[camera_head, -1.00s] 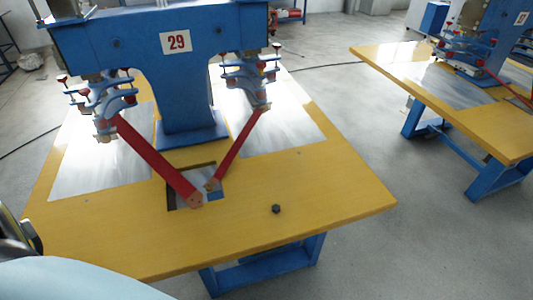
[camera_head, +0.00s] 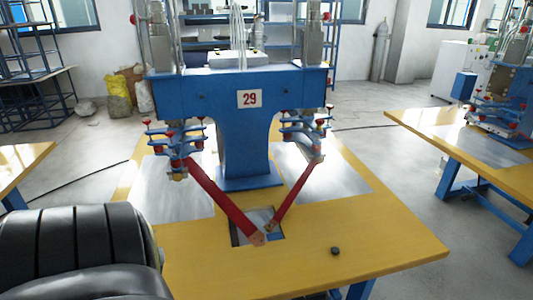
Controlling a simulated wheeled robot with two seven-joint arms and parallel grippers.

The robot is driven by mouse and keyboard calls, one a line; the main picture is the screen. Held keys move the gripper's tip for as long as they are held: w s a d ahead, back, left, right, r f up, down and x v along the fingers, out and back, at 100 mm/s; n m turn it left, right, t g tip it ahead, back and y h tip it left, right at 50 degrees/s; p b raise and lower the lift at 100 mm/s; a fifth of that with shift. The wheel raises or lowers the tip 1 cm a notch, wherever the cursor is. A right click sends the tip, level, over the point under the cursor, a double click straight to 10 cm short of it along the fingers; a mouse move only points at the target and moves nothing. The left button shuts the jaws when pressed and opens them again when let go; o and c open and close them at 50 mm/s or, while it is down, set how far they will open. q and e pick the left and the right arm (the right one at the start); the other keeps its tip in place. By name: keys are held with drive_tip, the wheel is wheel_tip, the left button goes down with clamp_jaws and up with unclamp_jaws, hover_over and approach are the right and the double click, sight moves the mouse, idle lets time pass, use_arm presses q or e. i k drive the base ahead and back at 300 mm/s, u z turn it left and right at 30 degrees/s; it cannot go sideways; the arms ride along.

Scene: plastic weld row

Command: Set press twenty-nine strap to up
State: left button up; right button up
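The blue welding press (camera_head: 238,86) bears a white plate with a red 29 (camera_head: 249,98) and stands on a yellow table (camera_head: 190,268). Two red straps hang from its heads. The left strap (camera_head: 222,199) slants down to the right, and the right strap (camera_head: 293,195) slants down to the left. Their lower ends come close together over a square opening (camera_head: 241,238) in the tabletop. Neither of my grippers is in view.
A black padded seat (camera_head: 75,235) stands at the table's left front. A small black knob (camera_head: 335,250) sits on the tabletop. Another yellow table (camera_head: 470,140) with a blue press is at right. Shelves (camera_head: 275,40) and sacks (camera_head: 128,90) are behind. Grey floor lies between the tables.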

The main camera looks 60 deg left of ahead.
sight(292, 193)
drive_tip(key=k, duration=0.45)
drive_tip(key=u, duration=0.8)
